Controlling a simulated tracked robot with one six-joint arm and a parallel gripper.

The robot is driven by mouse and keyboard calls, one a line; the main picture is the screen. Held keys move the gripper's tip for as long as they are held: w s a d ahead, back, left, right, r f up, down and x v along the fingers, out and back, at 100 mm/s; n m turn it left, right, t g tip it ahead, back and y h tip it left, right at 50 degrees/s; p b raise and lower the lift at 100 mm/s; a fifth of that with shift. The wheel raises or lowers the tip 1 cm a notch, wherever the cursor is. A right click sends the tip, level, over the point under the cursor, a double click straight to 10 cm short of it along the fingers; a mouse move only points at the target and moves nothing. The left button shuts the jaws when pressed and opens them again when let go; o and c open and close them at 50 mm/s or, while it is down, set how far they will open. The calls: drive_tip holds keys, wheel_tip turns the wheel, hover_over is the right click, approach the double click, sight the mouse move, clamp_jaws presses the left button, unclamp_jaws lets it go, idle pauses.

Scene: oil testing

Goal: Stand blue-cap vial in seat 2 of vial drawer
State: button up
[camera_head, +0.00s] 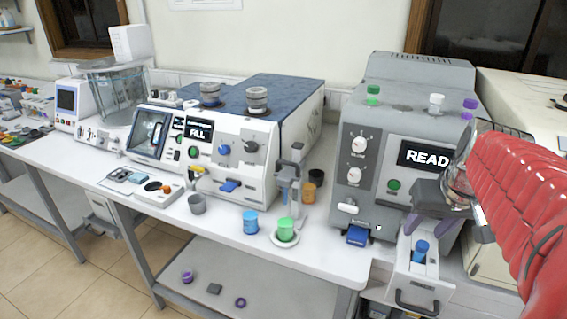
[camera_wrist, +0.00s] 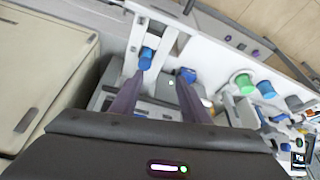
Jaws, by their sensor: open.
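The blue-cap vial (camera_head: 421,247) stands upright in the white vial drawer (camera_head: 410,284), which is pulled out below the grey READ machine. I cannot tell the seat number. My gripper (camera_head: 428,223) is open and empty just above the vial, with its purple fingers pointing down toward the drawer. In the wrist view, the vial's blue cap (camera_wrist: 146,54) shows beyond the tip of the left finger. The gap between the fingertips (camera_wrist: 162,80) holds nothing. The vial's lower part is hidden in the drawer.
A blue block (camera_head: 357,236) sticks out at the foot of the READ machine (camera_head: 404,127), left of the drawer. The floor in front is clear.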

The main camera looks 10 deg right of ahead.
drive_tip(key=s+a+f+n, duration=0.2)
drive_tip(key=s+a, duration=0.1)
drive_tip(key=a, duration=0.8)
drive_tip(key=s+a+f+n+t+y, duration=0.1)
drive_tip(key=s+a+f+n, duration=0.1)
drive_tip(key=a, duration=0.9)
drive_tip(key=shift+s+a+f+y, duration=0.2)
drive_tip(key=shift+s+y, duration=0.1)
drive_tip(key=shift+s, duration=0.4)
drive_tip(key=shift+d, duration=0.1)
drive_tip(key=shift+c, duration=0.7)
